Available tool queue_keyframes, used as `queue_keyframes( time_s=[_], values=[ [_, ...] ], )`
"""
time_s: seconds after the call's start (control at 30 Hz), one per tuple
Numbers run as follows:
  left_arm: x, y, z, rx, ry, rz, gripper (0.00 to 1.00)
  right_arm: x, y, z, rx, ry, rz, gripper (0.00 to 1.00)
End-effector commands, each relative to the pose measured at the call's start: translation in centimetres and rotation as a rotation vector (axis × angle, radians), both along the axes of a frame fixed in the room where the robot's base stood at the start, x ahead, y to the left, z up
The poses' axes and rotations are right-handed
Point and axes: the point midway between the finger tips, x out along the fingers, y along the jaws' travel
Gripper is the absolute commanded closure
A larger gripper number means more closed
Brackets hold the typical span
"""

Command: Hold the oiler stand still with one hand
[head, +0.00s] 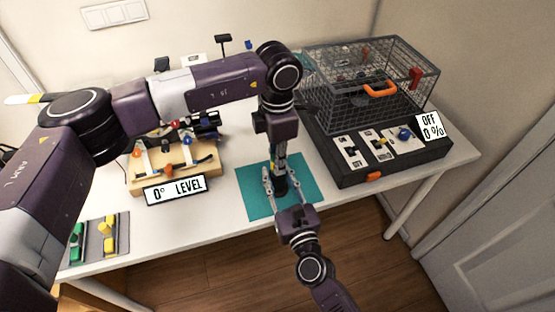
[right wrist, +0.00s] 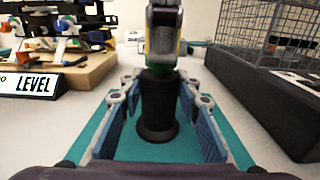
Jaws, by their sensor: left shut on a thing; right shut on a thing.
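The oiler stand (right wrist: 157,110) is a black, upright cylinder with a flared foot on the teal mat (head: 305,195). In the head view the stand (head: 281,187) is small and partly covered. My right gripper (right wrist: 158,112) has its blue-padded fingers on both sides of the stand, shut on it low down. My left gripper (head: 279,158) comes straight down from above, directly over the stand. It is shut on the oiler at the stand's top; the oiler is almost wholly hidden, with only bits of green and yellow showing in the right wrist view.
A wooden rig with a "0° LEVEL" sign (head: 174,190) stands left of the mat. A black control box (head: 372,164) with a wire cage (head: 345,105) and an "OFF 0 %" sign (head: 429,126) stands right. A grey tray with green and yellow pieces (head: 122,235) lies front left.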

Motion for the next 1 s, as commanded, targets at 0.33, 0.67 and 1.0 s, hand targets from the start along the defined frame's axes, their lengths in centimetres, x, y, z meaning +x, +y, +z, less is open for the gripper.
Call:
queue_keyframes(
  time_s=[0.33, 0.67, 1.0],
  values=[
    [0.0, 0.0, 0.8, 0.0, -0.001, 0.0, 1.0, 0.0, 0.0, 0.0, 0.0, 0.001, 0.0, 0.94],
    [0.0, 0.0, 1.4, -0.001, -0.001, 0.0, 1.0, 0.0, 0.0, -0.1, 0.0, 0.001, 0.0, 0.94],
    [0.0, 0.0, 2.1, -0.001, 0.0, 0.0, 1.0, 0.0, 0.0, -0.1, 0.0, 0.001, 0.0, 0.94]
  ],
)
